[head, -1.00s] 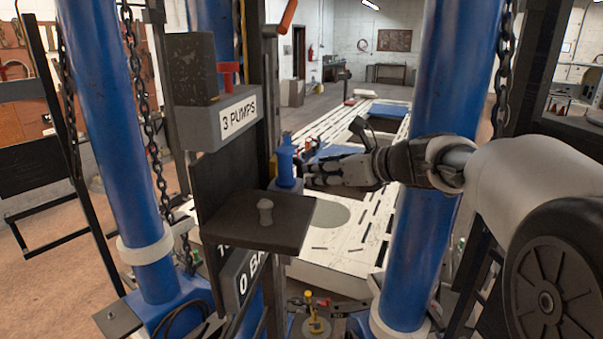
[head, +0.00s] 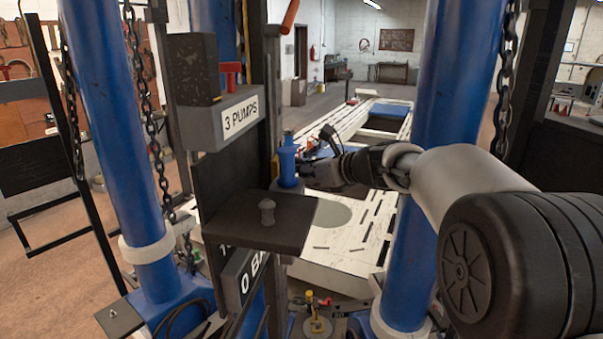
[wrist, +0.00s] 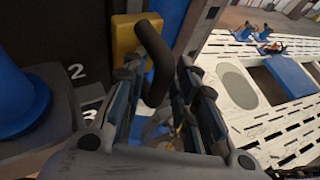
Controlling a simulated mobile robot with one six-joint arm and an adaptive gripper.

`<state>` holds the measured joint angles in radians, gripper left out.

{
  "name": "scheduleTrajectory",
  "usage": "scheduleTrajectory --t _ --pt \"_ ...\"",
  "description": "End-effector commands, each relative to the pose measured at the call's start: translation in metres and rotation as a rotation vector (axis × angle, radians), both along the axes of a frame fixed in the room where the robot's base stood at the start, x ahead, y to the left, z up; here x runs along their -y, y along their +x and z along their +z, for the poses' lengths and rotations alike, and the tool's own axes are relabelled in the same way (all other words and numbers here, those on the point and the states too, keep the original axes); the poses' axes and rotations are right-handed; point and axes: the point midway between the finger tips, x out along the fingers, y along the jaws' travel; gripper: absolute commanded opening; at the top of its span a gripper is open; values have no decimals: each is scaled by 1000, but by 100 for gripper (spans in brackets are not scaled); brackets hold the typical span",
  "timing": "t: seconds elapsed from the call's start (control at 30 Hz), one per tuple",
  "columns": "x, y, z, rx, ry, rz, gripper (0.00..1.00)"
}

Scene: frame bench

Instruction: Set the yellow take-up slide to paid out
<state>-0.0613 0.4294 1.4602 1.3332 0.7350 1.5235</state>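The yellow take-up slide (wrist: 126,36) is a small yellow block on the dark upright in the wrist view, with a curved black handle (wrist: 155,60) on it. In the head view only a sliver of yellow (head: 275,166) shows behind the blue fitting. My gripper (wrist: 160,85) is open, its two fingers apart on either side of the handle's lower end. I cannot tell whether they touch it. In the head view my gripper (head: 315,158) is just right of the blue fitting, its fingertips partly hidden.
A blue fitting (head: 288,165) stands close left of my gripper; it also shows in the wrist view (wrist: 20,95), beside a plate marked 2 and 3. A dark shelf with a knob (head: 267,212) is nearer. Blue columns (head: 445,110) flank the space; a white slotted bed (head: 345,255) lies beyond.

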Motion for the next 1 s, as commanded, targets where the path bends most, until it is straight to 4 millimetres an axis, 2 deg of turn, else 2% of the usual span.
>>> scheduleTrajectory --t 0.03,0.33,0.83,1.0 --pt "0 0 0 0 0 -1 21" --pt "1 1 0 0 -2 -3 1" --pt "2 1 0 -2 0 -6 0" --pt "2 1 14 -1 1 -7 0"
